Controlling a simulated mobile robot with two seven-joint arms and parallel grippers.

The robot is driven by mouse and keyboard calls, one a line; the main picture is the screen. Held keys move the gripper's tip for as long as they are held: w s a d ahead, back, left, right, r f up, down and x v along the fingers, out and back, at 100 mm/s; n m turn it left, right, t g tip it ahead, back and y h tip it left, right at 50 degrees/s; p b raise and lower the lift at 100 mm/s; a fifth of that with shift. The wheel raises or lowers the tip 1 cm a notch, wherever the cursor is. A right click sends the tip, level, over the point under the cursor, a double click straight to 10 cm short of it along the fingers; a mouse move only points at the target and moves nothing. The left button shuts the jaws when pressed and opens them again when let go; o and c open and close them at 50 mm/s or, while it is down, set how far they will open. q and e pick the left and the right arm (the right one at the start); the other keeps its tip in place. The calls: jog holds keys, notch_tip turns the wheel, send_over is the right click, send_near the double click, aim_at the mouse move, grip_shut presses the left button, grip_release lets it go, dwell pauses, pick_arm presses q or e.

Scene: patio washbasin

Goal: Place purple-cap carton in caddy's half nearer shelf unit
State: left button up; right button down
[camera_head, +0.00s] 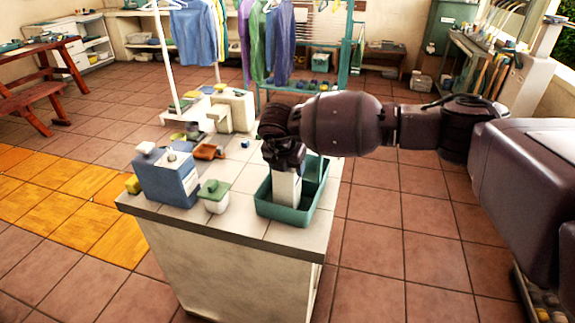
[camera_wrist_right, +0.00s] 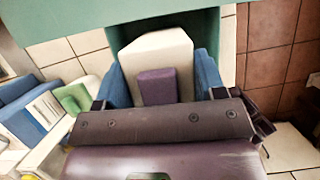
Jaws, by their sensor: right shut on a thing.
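The white carton (camera_head: 287,190) hangs below my right gripper (camera_head: 286,168) at the teal caddy (camera_head: 279,217), in its near part in the head view. Its lower end meets the near wall there; I cannot tell whether it touches the caddy floor. In the right wrist view the carton (camera_wrist_right: 157,50) with its purple cap (camera_wrist_right: 157,86) sits between the two blue fingers, which are shut on it. The teal caddy (camera_wrist_right: 120,12) fills the top of that view. The gripper and arm hide part of the caddy and its divider. My left gripper is not in view.
The caddy stands at the right end of a tiled counter (camera_head: 235,222). Left of it are a white pot with a green lid (camera_head: 214,195), a blue box (camera_head: 166,180) and an orange tray (camera_head: 208,151). A clothes rack (camera_head: 300,87) stands behind.

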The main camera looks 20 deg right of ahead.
jog(key=shift+r, duration=0.1)
jog(key=shift+c, duration=1)
grip_release()
jog(key=p+v, duration=0.1)
jog(key=v, duration=1.1)
